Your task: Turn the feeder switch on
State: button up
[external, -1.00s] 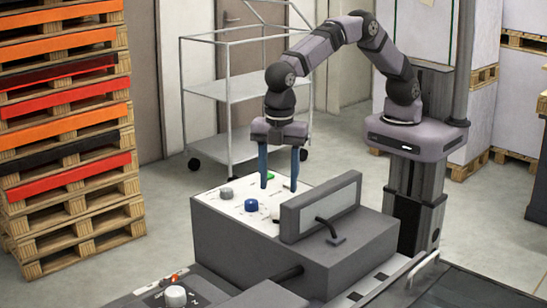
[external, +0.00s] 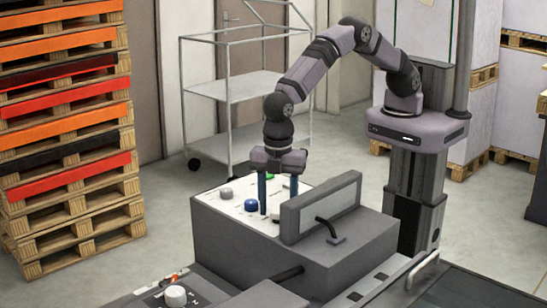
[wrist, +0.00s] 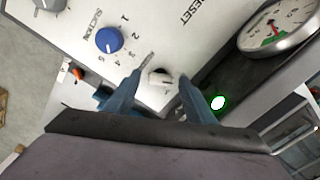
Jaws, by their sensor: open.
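A small white-tipped switch (wrist: 159,77) sits on the white control panel (wrist: 60,40). Its label is not readable, so I cannot confirm from lettering that it is the feeder switch. In the external view the switch (external: 276,214) is small, and its position cannot be told. My gripper (external: 279,204) points down over the panel with its blue fingers apart and empty. In the wrist view my gripper (wrist: 160,85) has one fingertip on each side of the switch, with a gap visible to both. Whether the tips touch the panel is unclear.
A blue suction dial (wrist: 109,40) lies close to the left finger. A grey knob (external: 226,194), a green button (external: 269,177) and a round gauge (wrist: 278,28) are nearby. A lit green lamp (wrist: 218,102) is beside the right finger. A raised grey display housing (external: 320,207) stands close by.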

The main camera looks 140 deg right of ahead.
jog(key=shift+f, duration=0.2)
jog(key=c, duration=1.1)
jog(key=shift+o, duration=0.2)
jog(key=shift+m, duration=0.3)
jog(key=m+b, duration=0.1)
jog(key=m, duration=0.4)
jog(key=m+b, duration=0.1)
jog(key=m, duration=0.5)
jog(key=shift+w+r, duration=0.1)
jog(key=shift+m, duration=0.3)
